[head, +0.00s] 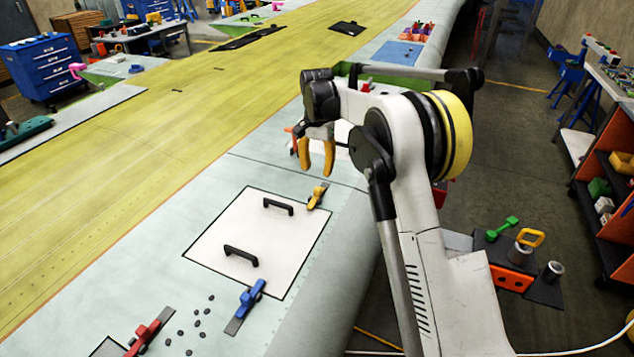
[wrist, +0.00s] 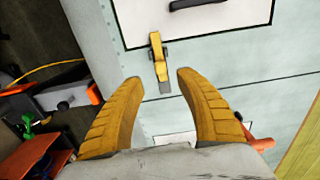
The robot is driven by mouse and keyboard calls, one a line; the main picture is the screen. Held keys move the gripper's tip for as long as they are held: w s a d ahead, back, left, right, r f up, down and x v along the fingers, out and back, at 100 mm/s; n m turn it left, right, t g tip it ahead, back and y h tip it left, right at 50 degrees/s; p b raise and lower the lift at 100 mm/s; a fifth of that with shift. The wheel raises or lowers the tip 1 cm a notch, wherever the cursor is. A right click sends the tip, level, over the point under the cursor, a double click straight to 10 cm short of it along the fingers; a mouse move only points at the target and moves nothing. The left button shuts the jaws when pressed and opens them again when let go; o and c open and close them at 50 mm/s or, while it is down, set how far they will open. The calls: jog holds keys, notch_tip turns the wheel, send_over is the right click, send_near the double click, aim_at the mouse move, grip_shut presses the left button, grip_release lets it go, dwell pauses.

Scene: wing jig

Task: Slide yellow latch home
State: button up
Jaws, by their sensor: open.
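The yellow latch (head: 318,195) sits at the upper right corner of the white panel (head: 232,222) on the wing. It also shows in the wrist view (wrist: 158,58), just beyond the fingertips, with a grey metal strip at its near end. My gripper (head: 316,172) is open and empty, with its yellow fingers pointing down above the wing, up and back from the latch in the head view. In the wrist view the fingertips (wrist: 159,80) spread to either side below the latch. They appear apart from it, but the height gap is hard to tell.
Two black handles (head: 241,255) stand up from the panel. A blue latch (head: 249,297) sits at its lower right corner, and a red latch (head: 147,335) lies further left. Small dark pieces (head: 196,325) are scattered near them. The yellow-green wing surface (head: 140,130) is largely clear.

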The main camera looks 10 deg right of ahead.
jog(key=shift+r, duration=1.6)
jog(key=s+d+r+n+t+b, duration=0.15)
jog(key=s+b, duration=0.35)
jog(key=s, duration=0.5)
jog(key=s+r+n+t+b, duration=0.2)
jog(key=s+b, duration=0.3)
jog(key=s, duration=0.4)
jog(key=s+f+n+t+b, duration=0.2)
jog(key=s+f+b, duration=0.1)
jog(key=s+f, duration=0.4)
jog(key=s+f+n+t+b, duration=0.1)
jog(key=s+f+b, duration=0.2)
jog(key=s+f, duration=0.4)
jog(key=s, duration=0.5)
jog(key=shift+s+d+n+t+b, duration=0.35)
jog(key=shift+d+b, duration=0.05)
